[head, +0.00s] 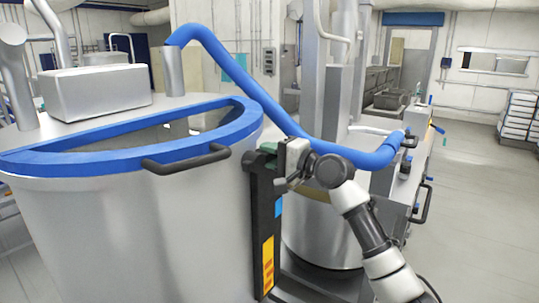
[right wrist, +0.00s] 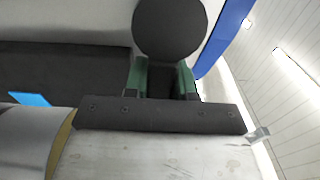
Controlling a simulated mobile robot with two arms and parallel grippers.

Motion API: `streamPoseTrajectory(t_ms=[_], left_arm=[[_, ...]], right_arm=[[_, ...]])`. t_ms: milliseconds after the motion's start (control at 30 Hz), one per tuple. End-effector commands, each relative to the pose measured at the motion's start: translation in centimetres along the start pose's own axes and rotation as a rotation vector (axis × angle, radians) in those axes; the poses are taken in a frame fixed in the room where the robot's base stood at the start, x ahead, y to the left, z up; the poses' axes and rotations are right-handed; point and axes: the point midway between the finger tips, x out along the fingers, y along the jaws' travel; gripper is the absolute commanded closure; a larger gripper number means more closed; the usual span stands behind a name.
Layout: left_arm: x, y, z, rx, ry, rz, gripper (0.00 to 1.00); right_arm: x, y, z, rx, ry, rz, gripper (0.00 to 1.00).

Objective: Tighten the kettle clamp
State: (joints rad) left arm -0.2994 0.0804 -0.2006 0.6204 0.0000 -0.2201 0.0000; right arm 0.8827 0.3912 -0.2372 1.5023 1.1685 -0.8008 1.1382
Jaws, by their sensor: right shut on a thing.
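The kettle (head: 150,225) is a large steel vessel with a blue rim and a black bar handle (head: 187,159), at the left of the head view. A black upright panel (head: 264,225) with blue and orange labels stands at its right side. My right gripper (head: 263,156) is at the top of this panel. In the right wrist view its green fingers (right wrist: 162,80) are shut on a dark part below a round black knob (right wrist: 170,28), which looks like the clamp's. The fingers hide most of the gripped part. I cannot tell how tight the clamp is. My left gripper is not in view.
A thick blue hose (head: 250,90) arches from the kettle lid to the right, just behind my right gripper. A second steel vessel (head: 318,235) stands behind my right arm. Open floor (head: 480,190) lies at the right.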

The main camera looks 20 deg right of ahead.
Motion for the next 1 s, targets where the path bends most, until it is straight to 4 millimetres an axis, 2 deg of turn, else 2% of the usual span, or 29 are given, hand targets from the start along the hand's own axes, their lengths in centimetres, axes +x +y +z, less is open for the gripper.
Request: streamPoseTrajectory(t_ms=[367,1000], left_arm=[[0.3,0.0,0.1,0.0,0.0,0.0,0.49],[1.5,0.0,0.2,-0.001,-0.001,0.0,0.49]], right_arm=[[0.0,-0.5,0.0,-0.109,0.001,0.001,1.0],[0.0,-3.3,1.2,-0.684,0.0,0.003,1.0]])
